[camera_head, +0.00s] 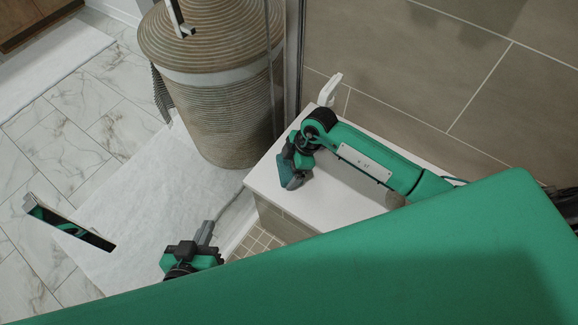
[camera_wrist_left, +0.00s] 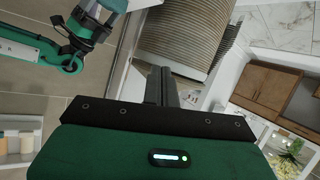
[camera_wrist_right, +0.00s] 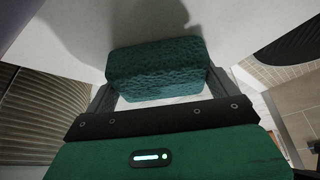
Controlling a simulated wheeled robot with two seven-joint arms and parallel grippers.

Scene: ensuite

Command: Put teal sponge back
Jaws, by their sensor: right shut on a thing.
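The teal sponge (camera_wrist_right: 158,68) is a rough-textured block between the two fingers of my right gripper (camera_wrist_right: 160,92). In the head view my right gripper (camera_head: 291,181) is over the left end of the white bench top (camera_head: 330,215), pointing down. I cannot tell whether the sponge touches the surface. My left gripper (camera_head: 207,233) is low in the head view, above the floor left of the bench. Its fingers are together and empty in the left wrist view (camera_wrist_left: 161,86).
A large ribbed basket (camera_head: 225,110) stands left of the bench. A white object (camera_head: 330,90) stands at the bench's back edge by the tiled wall (camera_head: 450,70). A small brownish round thing (camera_head: 396,200) sits further right. A white mat (camera_head: 150,200) covers the floor at left.

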